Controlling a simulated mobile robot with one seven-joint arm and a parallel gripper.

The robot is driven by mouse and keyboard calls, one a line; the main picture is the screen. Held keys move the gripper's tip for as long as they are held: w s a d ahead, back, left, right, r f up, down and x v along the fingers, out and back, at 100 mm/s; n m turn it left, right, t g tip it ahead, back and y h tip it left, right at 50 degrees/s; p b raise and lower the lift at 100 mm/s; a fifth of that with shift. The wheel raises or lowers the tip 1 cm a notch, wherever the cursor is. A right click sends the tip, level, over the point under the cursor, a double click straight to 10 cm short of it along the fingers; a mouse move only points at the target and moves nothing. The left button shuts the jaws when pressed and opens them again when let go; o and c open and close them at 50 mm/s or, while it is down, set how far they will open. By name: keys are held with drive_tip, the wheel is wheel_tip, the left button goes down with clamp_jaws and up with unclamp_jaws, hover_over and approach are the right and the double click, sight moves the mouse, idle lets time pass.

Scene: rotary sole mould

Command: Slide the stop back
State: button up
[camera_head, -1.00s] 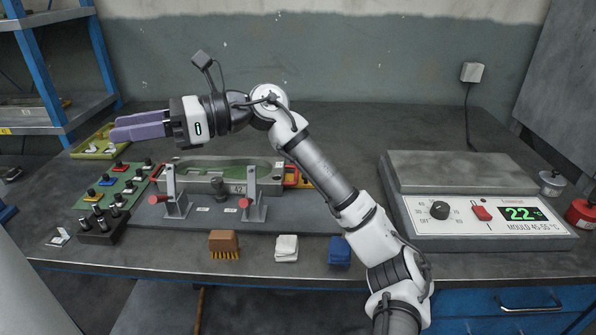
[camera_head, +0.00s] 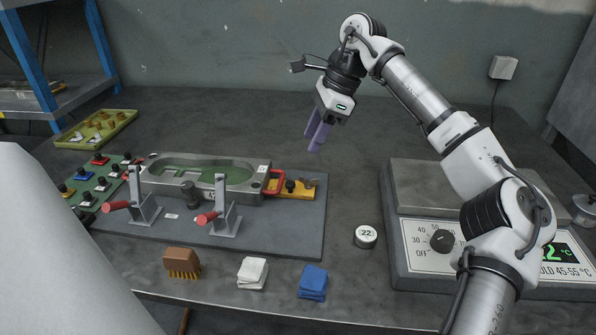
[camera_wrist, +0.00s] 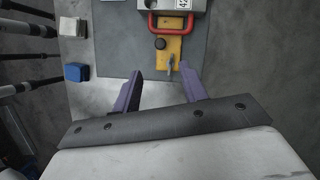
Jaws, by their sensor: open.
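The stop appears to be the yellow plate (camera_head: 301,194) at the right end of the grey sole mould (camera_head: 205,173). It bears a black knob (camera_head: 290,186) and a small brass piece (camera_head: 309,184). A red handle (camera_head: 273,183) sits between mould and plate. In the wrist view, the yellow plate (camera_wrist: 173,48), black knob (camera_wrist: 160,43) and brass piece (camera_wrist: 169,66) lie beyond the fingertips. My gripper (camera_head: 313,146) points downward, with purple fingers, above and behind the plate. It is open and empty; the fingers (camera_wrist: 161,70) straddle nothing.
Two upright clamps with red grips (camera_head: 207,217) stand before the mould. A brush (camera_head: 182,263), white cloth (camera_head: 252,272) and blue cloth (camera_head: 313,282) lie along the front. A round "22" gauge (camera_head: 366,236) and a heater (camera_head: 415,240) are right.

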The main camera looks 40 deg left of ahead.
sight(291, 183)
drive_tip(key=p+x, duration=0.1)
drive_tip(key=x, duration=1)
drive_tip(key=shift+a+f, duration=0.1)
clamp_jaws()
